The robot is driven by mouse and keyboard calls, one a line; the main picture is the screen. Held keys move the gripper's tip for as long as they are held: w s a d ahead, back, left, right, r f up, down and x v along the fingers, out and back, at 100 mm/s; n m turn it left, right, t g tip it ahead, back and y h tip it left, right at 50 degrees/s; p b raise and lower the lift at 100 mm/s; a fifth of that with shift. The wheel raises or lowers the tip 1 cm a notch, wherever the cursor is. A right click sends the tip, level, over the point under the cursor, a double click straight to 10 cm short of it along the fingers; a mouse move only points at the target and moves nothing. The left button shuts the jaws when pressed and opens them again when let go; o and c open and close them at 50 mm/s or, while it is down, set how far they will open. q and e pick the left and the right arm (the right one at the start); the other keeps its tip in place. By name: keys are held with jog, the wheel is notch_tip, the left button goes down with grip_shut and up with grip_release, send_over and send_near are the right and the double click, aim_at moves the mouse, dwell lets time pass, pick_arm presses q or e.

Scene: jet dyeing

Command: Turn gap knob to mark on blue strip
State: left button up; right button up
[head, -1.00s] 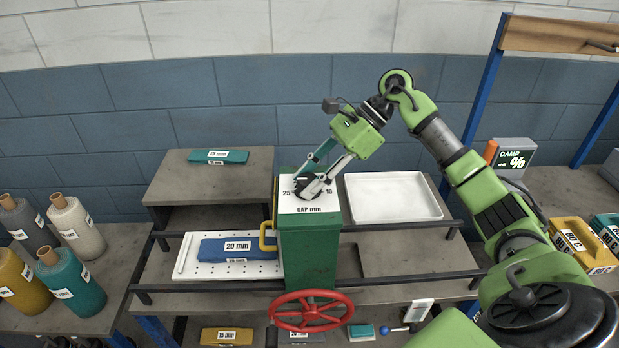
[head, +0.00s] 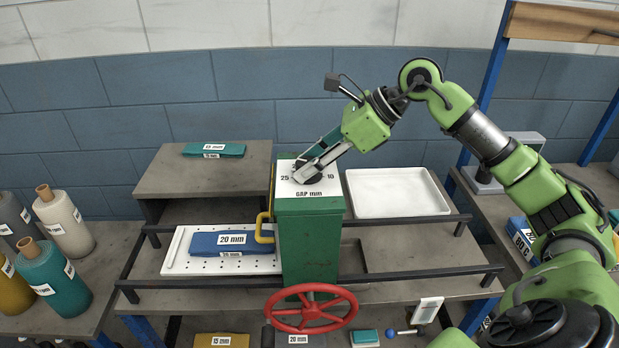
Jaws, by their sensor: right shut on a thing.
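The gap knob (head: 306,177) is a dark knob on the white dial plate (head: 322,188) on top of the green box (head: 308,245). The plate reads "GAP mm", with 25 at left and 10 at right. My right gripper (head: 308,173) comes down from the upper right and is shut on the knob, hiding part of it and some scale marks. The blue strip (head: 205,245), labelled 20 mm, lies on a white perforated tray (head: 175,262) left of the box. My left gripper is not in view.
A red handwheel (head: 311,309) is on the box's front and a yellow handle (head: 263,228) on its left side. An empty white tray (head: 398,193) stands at right. A teal strip (head: 214,150) lies on the raised shelf. Yarn cones (head: 65,222) stand at left.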

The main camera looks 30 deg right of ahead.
jog(key=m+t+h+b, duration=0.1)
jog(key=m, duration=0.1)
jog(key=shift+m+h, duration=0.3)
jog(key=shift+m, duration=0.1)
jog(key=shift+m+t+h, duration=0.4)
jog(key=shift+m+h, duration=0.1)
jog(key=shift+m, duration=0.2)
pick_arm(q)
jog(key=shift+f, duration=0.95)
pick_arm(e)
jog(key=shift+a+r+m+t+h, duration=0.1)
jog(key=shift+m+t+h, duration=0.2)
jog(key=shift+m+h, duration=0.7)
jog(key=shift+m, duration=0.4)
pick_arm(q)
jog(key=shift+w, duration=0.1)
pick_arm(e)
jog(key=o, duration=1.1)
jog(key=shift+o, duration=0.2)
